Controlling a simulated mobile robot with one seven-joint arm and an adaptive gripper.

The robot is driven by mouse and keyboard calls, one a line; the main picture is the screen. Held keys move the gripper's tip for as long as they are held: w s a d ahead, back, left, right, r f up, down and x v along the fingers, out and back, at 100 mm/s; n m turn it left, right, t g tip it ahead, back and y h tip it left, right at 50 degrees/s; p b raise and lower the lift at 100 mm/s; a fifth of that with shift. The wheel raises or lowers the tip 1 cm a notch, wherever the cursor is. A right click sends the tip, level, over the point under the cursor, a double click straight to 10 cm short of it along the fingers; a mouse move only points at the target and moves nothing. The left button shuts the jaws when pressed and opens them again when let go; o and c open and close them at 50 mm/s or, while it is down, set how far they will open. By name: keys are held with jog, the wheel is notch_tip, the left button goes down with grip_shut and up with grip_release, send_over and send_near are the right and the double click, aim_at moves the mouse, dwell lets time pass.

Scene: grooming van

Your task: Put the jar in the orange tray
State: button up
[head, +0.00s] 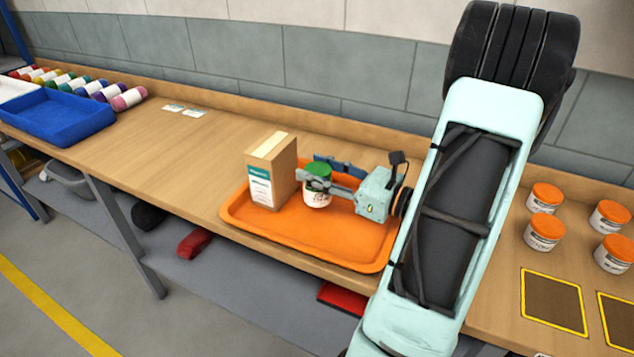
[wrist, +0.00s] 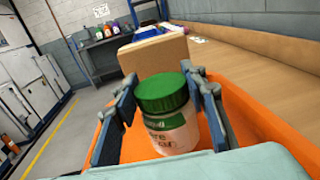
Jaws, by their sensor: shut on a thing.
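The jar (head: 317,198) is white with a green lid and a printed label. It is upright, over the orange tray (head: 315,245) and beside a cardboard box. My gripper (head: 318,180) reaches in from the right and is shut on the jar, a finger on each side. In the wrist view the jar (wrist: 170,118) is between the two fingers (wrist: 165,110), with the orange tray (wrist: 262,115) around it. I cannot tell whether the jar's base touches the tray floor.
A cardboard box (head: 285,175) stands in the tray, left of the jar. Several orange-lidded jars (head: 545,230) stand at the right near yellow-edged dark squares (head: 553,300). A blue tray (head: 58,115) and several bottles (head: 105,92) are far left. The bench between is mostly clear.

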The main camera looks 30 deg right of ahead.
jog(key=shift+w+f, duration=0.1)
jog(key=shift+f, duration=1.45)
jog(key=shift+f+b, duration=0.25)
jog(key=shift+b, duration=0.1)
jog(key=o, duration=1.3)
jog(key=shift+o, duration=0.2)
jog(key=shift+r, duration=0.1)
jog(key=shift+r, duration=0.15)
jog(key=v, duration=1.2)
jog(key=shift+a, duration=0.1)
